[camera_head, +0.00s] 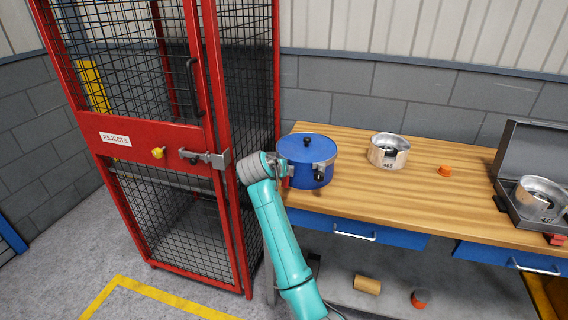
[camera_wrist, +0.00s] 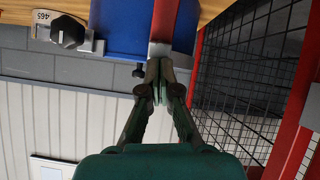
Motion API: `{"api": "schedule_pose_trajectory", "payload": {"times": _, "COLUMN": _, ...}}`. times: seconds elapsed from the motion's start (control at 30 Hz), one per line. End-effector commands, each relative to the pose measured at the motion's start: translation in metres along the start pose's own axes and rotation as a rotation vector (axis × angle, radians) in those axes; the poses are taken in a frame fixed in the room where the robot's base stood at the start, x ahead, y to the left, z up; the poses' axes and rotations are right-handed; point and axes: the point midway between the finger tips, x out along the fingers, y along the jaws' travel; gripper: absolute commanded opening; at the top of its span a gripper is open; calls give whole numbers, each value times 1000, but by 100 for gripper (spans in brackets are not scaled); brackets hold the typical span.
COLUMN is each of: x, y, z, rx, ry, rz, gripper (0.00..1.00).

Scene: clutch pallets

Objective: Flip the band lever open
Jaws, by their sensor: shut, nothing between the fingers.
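A blue lidded drum (camera_head: 310,150) with a black knob on top stands at the left end of the wooden bench. A red strip, which looks like the band lever (camera_wrist: 164,22), runs upright against the drum's side in the wrist view; a bit of red also shows beside my gripper in the head view (camera_head: 286,184). A metal bracket with a black knob (camera_wrist: 68,32) sits on the drum's side. My gripper (camera_wrist: 158,82) is shut and empty, its fingertips at the end of the red strip; I cannot tell whether they touch. In the head view, my gripper (camera_head: 280,168) is at the drum's left side.
A red mesh cage (camera_head: 150,140) marked REJECTS stands close on the left, its latch (camera_head: 205,158) near my arm. A metal pot (camera_head: 388,150), an orange piece (camera_head: 444,171) and an open case (camera_head: 510,190) are farther right on the bench (camera_head: 400,195).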

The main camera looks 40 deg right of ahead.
Motion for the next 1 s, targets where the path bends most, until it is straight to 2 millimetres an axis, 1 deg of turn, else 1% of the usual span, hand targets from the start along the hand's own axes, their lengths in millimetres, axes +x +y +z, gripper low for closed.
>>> {"api": "schedule_pose_trajectory", "payload": {"times": 0.4, "x": -2, "y": -1, "z": 9, "rx": 2, "ry": 8, "rz": 2, "gripper": 0}}
{"api": "schedule_pose_trajectory", "payload": {"times": 0.87, "x": -1, "y": -2, "z": 11, "rx": 1, "ry": 5, "rz": 2, "gripper": 0}}
{"api": "schedule_pose_trajectory", "payload": {"times": 1.0, "x": -5, "y": -2, "z": 10, "rx": 0, "ry": 6, "rz": 2, "gripper": 0}}
